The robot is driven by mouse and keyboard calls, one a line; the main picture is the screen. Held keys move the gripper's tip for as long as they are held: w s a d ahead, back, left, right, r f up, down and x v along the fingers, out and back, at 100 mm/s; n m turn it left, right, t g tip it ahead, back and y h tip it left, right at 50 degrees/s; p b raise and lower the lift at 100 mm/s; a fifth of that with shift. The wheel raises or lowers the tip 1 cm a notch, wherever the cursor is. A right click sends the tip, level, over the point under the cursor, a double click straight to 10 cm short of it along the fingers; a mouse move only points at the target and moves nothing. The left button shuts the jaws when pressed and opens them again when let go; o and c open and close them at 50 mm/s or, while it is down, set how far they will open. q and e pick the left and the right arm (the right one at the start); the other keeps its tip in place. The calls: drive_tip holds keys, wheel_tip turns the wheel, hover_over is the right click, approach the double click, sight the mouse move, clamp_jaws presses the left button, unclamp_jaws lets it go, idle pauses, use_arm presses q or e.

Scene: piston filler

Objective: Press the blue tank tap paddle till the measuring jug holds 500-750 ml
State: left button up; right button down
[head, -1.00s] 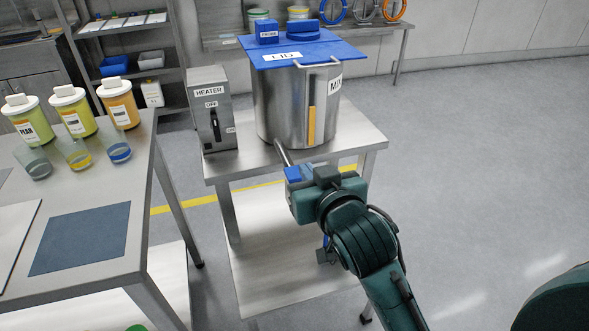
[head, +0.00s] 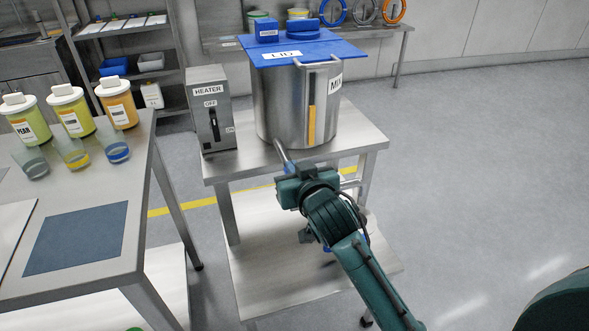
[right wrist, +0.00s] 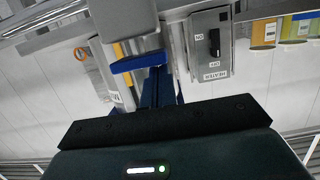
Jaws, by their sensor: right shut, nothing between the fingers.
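The steel tank (head: 278,100) stands on a steel table, with a blue lid (head: 310,47) and a yellow level strip (head: 312,124) on its front. A tap pipe (head: 284,157) slopes down from its base. My right gripper (head: 287,180) is at the pipe's lower end and covers the tap. In the right wrist view a blue bar, seemingly the tap paddle (right wrist: 138,63), lies by the shut, empty right gripper (right wrist: 157,78); I cannot tell whether they touch. The measuring jug is not clearly seen; my arm covers the area below the tap. My left gripper is out of view.
A heater box (head: 212,110) stands left of the tank. The left table (head: 110,255) holds several lidded jars and cups and a blue mat (head: 77,237). The tank table's lower shelf (head: 265,275) is partly behind my arm. Open floor (head: 490,150) lies to the right.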

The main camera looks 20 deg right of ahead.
drive_tip(key=shift+f, duration=0.1)
drive_tip(key=shift+f, duration=0.85)
drive_tip(key=shift+s+f, duration=0.1)
drive_tip(key=shift+f, duration=0.15)
idle(6.8)
